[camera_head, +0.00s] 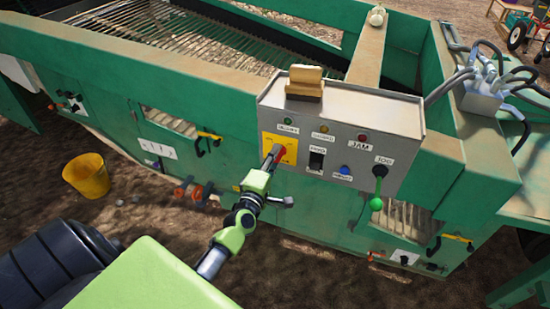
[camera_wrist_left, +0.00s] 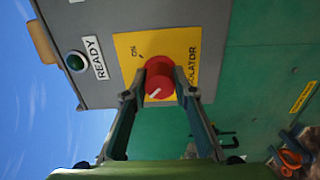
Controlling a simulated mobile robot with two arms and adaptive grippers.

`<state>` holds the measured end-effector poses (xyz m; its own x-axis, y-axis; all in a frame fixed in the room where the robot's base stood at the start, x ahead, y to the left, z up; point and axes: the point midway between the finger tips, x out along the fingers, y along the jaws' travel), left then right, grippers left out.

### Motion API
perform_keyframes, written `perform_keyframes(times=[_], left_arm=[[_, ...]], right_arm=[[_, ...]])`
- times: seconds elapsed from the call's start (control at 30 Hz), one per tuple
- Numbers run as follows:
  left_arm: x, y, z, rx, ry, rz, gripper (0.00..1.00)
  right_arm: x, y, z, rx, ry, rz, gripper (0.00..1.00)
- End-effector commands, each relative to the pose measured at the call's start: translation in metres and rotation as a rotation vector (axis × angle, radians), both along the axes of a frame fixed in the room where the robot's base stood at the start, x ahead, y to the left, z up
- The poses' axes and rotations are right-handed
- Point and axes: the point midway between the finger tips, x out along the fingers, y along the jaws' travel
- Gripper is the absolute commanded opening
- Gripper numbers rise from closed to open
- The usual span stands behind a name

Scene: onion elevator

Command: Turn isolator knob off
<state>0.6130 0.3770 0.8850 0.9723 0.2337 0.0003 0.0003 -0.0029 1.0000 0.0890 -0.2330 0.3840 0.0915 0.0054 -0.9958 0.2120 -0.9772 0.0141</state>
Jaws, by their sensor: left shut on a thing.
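The red isolator knob (camera_wrist_left: 159,78) sits on a yellow plate (camera_wrist_left: 126,43) marked "ISOLATOR" on the grey control box (camera_head: 340,113). In the left wrist view a white pointer line on the knob points down and to the left, away from the "ON" mark. My left gripper (camera_wrist_left: 160,84) is shut on the knob, one finger on each side. In the head view the gripper (camera_head: 273,158) reaches the yellow plate (camera_head: 289,146) and partly covers the red knob (camera_head: 281,154). My right gripper is not in view.
The box also carries a black switch (camera_head: 316,160), a blue button (camera_head: 345,170), a green-tipped lever (camera_head: 377,190) and lamps. A wooden block (camera_head: 305,82) lies on top. The green machine (camera_head: 235,165) surrounds it. A yellow bucket (camera_head: 88,176) stands on the soil.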

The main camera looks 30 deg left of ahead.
Motion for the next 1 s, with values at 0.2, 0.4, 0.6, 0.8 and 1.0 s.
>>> perform_keyframes(times=[0.2,0.4,0.6,0.8,1.0], left_arm=[[-0.0005,-0.001,-0.0019,-0.02,-0.001,-0.002,0.04],[-0.0005,-0.001,-0.0019,-0.021,-0.001,-0.002,0.04],[-0.0004,-0.001,-0.0017,-0.021,-0.001,-0.002,0.42],[-0.0002,-0.0005,-0.0008,-0.019,-0.002,-0.001,0.42],[-0.0044,-0.0015,-0.0006,-0.019,-0.003,0.0,0.42]], right_arm=[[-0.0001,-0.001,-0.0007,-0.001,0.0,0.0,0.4],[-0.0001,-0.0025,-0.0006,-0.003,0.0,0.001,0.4],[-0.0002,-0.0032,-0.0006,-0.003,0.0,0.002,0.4],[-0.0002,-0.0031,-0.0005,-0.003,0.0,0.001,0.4],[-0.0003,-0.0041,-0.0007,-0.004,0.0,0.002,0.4]])
